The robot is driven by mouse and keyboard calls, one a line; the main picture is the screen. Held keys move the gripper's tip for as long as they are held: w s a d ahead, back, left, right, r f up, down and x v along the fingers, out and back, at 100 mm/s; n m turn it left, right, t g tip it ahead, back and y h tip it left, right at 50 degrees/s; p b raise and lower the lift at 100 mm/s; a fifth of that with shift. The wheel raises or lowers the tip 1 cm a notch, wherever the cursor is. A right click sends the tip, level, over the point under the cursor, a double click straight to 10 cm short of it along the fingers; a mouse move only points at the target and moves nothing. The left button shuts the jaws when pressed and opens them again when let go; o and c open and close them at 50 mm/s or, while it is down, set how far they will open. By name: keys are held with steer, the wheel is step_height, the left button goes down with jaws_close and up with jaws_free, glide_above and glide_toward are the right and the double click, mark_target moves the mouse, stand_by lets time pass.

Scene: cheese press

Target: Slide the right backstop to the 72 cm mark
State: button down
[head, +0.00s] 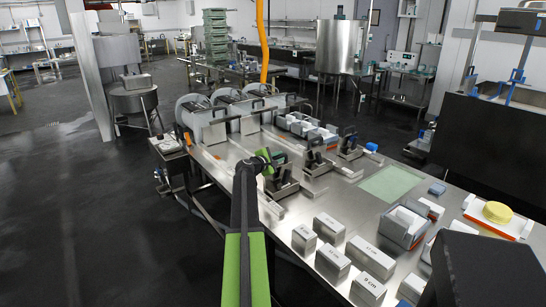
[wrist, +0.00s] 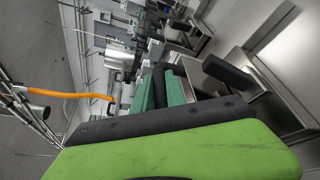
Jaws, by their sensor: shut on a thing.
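Three steel slides with black upright handles stand in a row on the steel table. The nearest one (head: 284,188) is at my gripper (head: 268,162); the others are the middle one (head: 315,163) and the far one (head: 349,148). I cannot tell which is called the right backstop. In the wrist view, my gripper's green pads (wrist: 162,90) are shut on a dark handle, mostly hidden between them. Another black handle (wrist: 229,72) stands on steel beside them. The 72 cm mark cannot be read in either view.
Several labelled steel blocks (head: 332,260) stand at the table's near edge. Grey presses (head: 202,122) stand behind at the left. A grey bin (head: 404,226), a green mat (head: 390,184) and a yellow cheese (head: 497,212) lie to the right. Open floor (head: 80,220) is at the left.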

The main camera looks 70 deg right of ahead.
steer(key=s+a, duration=0.4)
steer(key=s, duration=0.3)
steer(key=shift+s+a, duration=0.2)
steer(key=shift+a, duration=0.2)
steer(key=c, duration=1.4)
jaws_free()
steer(key=shift+s, duration=0.1)
steer(key=shift+o, duration=0.2)
steer(key=p+v, duration=0.3)
steer(key=v, duration=1.4)
steer(key=shift+a+p, duration=0.2)
steer(key=shift+p, duration=0.15)
